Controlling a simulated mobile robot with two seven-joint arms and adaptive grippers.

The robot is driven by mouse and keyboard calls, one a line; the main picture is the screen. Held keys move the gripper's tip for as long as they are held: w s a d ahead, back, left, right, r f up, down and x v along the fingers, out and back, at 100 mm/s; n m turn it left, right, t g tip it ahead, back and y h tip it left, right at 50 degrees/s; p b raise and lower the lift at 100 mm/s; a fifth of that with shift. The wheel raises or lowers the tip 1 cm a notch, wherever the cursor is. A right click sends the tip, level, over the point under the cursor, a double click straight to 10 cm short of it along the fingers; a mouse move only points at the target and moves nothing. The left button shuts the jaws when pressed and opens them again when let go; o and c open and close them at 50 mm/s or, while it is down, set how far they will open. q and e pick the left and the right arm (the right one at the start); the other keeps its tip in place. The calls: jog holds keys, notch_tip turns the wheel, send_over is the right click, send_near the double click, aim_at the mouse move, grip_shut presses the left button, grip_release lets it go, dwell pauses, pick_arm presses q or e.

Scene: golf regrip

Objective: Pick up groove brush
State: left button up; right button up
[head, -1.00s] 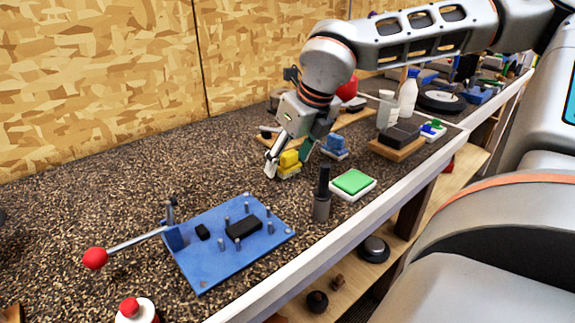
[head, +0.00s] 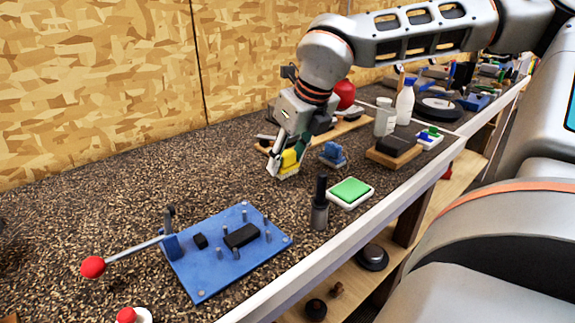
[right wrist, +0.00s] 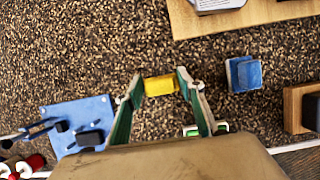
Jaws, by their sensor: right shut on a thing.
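A small yellow block with a pale underside (head: 289,160), which I take to be the groove brush, is at the counter's middle. My right gripper (head: 284,164) comes down over it, one finger on each side, and is shut on it. In the right wrist view the yellow block (right wrist: 160,85) sits between the two fingertips. Its pale lower part is at or very near the counter; I cannot tell whether it touches. My left gripper is not in view.
A blue block (head: 333,154) stands just right of the gripper. A green-topped pad (head: 351,190) and a dark upright tool (head: 320,205) are in front. A blue fixture plate (head: 215,262) with a red-knobbed lever lies nearer.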

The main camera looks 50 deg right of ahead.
aim_at(287, 152)
pick_arm(q)
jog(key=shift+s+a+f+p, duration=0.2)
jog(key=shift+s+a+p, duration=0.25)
jog(key=shift+p, duration=0.35)
pick_arm(e)
notch_tip(287, 152, up, 18)
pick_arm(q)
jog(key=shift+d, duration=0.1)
pick_arm(e)
jog(key=shift+o, duration=1)
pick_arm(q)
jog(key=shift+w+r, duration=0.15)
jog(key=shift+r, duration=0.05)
pick_arm(e)
jog(key=shift+c, duration=0.6)
